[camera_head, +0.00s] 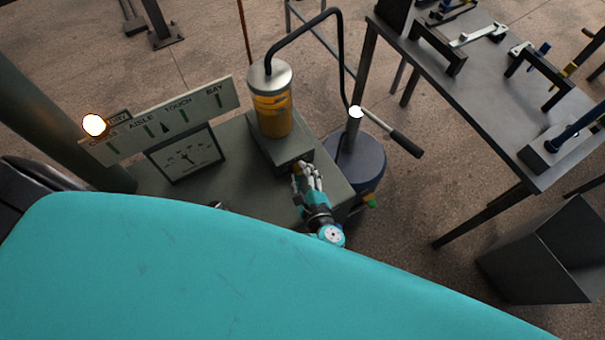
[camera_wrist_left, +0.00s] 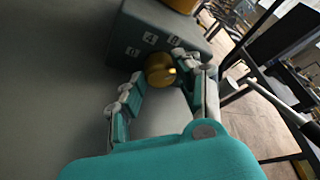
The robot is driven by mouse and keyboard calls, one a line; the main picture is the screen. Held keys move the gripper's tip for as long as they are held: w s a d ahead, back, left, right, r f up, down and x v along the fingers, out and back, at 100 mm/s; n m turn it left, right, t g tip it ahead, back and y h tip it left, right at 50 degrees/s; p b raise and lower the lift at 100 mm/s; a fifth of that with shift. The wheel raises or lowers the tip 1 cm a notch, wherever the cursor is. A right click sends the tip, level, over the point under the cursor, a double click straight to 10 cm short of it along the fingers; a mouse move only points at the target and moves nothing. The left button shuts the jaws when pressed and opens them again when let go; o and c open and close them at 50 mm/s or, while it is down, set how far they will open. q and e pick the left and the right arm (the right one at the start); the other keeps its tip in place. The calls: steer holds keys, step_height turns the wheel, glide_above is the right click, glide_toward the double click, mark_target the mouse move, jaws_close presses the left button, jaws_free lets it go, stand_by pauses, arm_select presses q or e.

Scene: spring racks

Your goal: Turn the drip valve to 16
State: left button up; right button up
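The drip valve is a round brass knob (camera_wrist_left: 160,70) low on the front of a grey block (camera_wrist_left: 165,40), seen in the left wrist view. Small white number plates sit above and left of it; one reads 4, another seems to read 8. Which number the knob points at I cannot tell. My left gripper (camera_wrist_left: 155,82) has its fingers spread on both sides of the knob, with a gap on the left side. In the head view my left gripper (camera_head: 308,174) is at the block's front face and hides the knob. My right gripper is not in view.
A yellow oil cylinder (camera_head: 273,110) with a metal cap stands on the block. A round drum (camera_head: 360,168) with a handle (camera_head: 405,145) is close on the right. A tool table (camera_head: 490,95) stands beyond.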

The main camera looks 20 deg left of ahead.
arm_select(q)
steer(key=shift+c, duration=1.1)
steer(key=shift+d+r+m+g+p, duration=0.15)
steer(key=shift+m+g+p, duration=0.25)
steer(key=shift+m+p, duration=0.55)
steer(key=shift+w+m+g+y+p, duration=0.15)
steer(key=shift+m+g+y+p, duration=0.45)
steer(key=shift+m, duration=0.35)
steer(key=shift+m+g, duration=0.4)
steer(key=shift+m, duration=0.1)
steer(key=shift+p, duration=0.3)
